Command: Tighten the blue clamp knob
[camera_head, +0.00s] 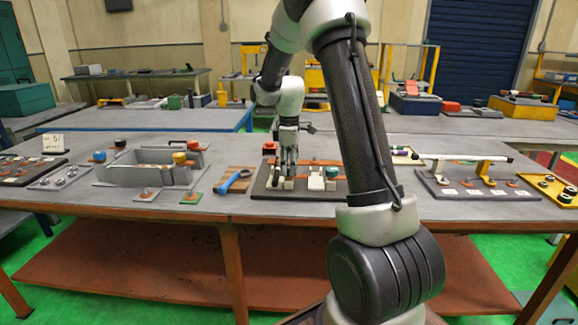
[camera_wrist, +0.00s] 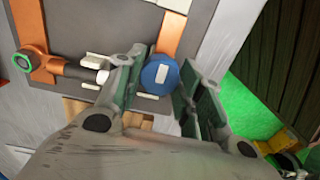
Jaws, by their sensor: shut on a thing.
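The blue clamp knob (camera_wrist: 160,75) is round with a white mark on top. It shows in the wrist view on a dark plate. My gripper (camera_wrist: 165,66) has its two fingers on either side of the knob and is shut on it. In the head view my gripper (camera_head: 287,178) points down over the dark fixture plate (camera_head: 262,190) on the near table. The knob it holds is hidden there behind the fingers.
A blue-handled tool (camera_head: 236,180) lies to the left. A grey walled fixture (camera_head: 150,170) is further left. A rail with a white bar (camera_head: 470,158) stands to the right.

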